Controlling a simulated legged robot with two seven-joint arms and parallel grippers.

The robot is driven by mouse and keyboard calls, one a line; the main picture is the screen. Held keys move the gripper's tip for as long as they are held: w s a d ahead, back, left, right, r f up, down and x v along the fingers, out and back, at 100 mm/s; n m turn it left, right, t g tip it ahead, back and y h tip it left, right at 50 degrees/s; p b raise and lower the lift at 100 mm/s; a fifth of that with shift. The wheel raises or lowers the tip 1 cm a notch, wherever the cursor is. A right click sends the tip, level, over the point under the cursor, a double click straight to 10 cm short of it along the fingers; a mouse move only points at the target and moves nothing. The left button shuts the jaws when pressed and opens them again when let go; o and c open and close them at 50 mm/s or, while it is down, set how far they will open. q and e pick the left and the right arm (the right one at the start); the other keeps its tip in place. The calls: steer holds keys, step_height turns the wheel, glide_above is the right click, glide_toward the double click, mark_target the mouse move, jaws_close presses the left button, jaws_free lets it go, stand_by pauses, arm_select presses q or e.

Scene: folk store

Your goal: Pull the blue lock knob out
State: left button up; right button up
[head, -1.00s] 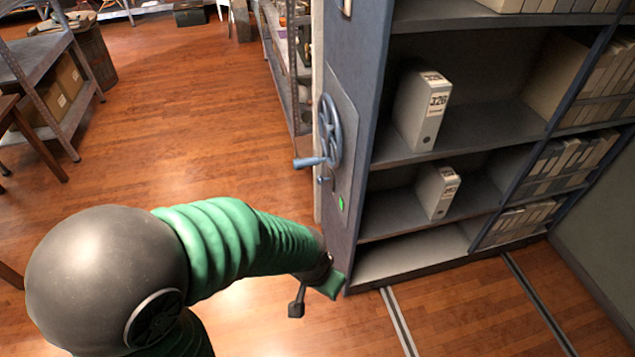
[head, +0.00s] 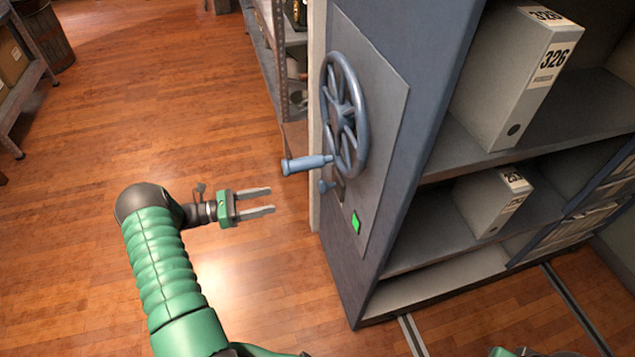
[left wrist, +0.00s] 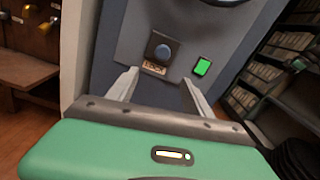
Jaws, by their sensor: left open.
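The blue lock knob (head: 326,186) is a small round knob on the grey plate at the end of the shelf unit, below the handwheel's crank handle. In the left wrist view the knob (left wrist: 163,52) faces me in a dark square mount above a small label. My left gripper (head: 272,199) is open and empty, left of the knob and apart from it, with its fingers pointing at the panel. In the left wrist view the knob appears just beyond the gap between the fingertips (left wrist: 160,77). My right gripper's fingers do not show.
The blue handwheel (head: 345,115) and its crank handle (head: 305,164) stick out just above the knob. A green lit square (head: 356,222) sits lower right of it. Shelves with box files (head: 520,75) are to the right. The wooden floor at left is open.

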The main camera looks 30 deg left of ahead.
mark_target(319, 188)
arm_select(q)
steer(key=x, duration=0.5)
steer(key=b+x, duration=0.1)
steer(key=x, duration=0.5)
steer(key=b+x, duration=0.1)
steer(key=x, duration=0.4)
steer(key=shift+d+r, duration=0.2)
steer(key=shift+r, duration=0.15)
steer(key=shift+w+d+r, duration=0.1)
steer(key=shift+w+d, duration=0.1)
steer(key=shift+d, duration=0.1)
steer(key=shift+a, duration=0.3)
steer(key=shift+c, duration=1.4)
jaws_close()
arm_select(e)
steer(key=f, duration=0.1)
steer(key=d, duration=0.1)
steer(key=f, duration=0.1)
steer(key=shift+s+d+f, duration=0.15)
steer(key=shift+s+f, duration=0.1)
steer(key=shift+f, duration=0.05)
